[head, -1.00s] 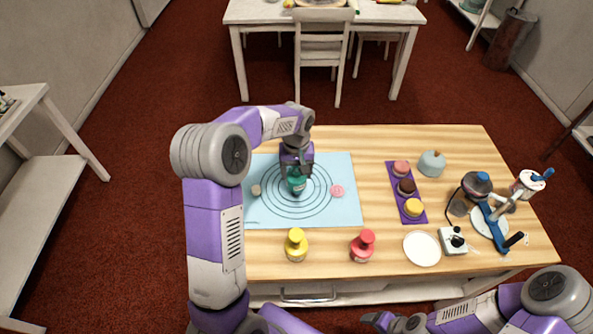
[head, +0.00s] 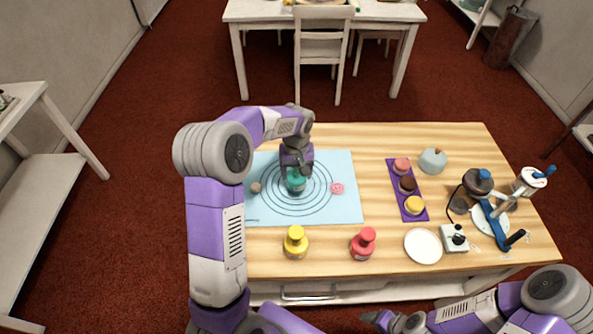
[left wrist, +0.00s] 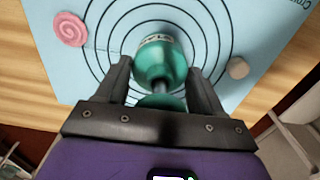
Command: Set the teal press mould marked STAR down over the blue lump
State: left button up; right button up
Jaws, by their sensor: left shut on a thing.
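The teal press mould (head: 296,183) is in my left gripper (head: 297,171), over the middle of the ringed mat. In the left wrist view the teal mould (left wrist: 160,62) stands between the two fingers of my left gripper (left wrist: 160,80), which are shut on its stem. Dark lettering shows on its rim but is too blurred to read. I see no blue lump in either view; the mould and gripper cover the mat's centre. I cannot tell whether the mould touches the mat. My right gripper (head: 378,318) shows only partly at the bottom edge, its jaws unclear.
The light blue mat (head: 335,212) also bears a pink swirled lump (head: 337,188) and a beige lump (head: 256,188). A yellow mould (head: 296,243) and red mould (head: 363,245) stand in front. Right are a purple strip (head: 417,216) with cakes, a white plate (head: 423,247) and tools.

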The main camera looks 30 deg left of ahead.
pick_arm(q)
jog(key=shift+f+b, duration=0.65)
jog(key=shift+f, duration=0.55)
jog(key=o, duration=1.3)
jog(key=shift+r, duration=0.2)
jog(key=shift+r+p, duration=2.95)
jog(key=shift+r, duration=0.45)
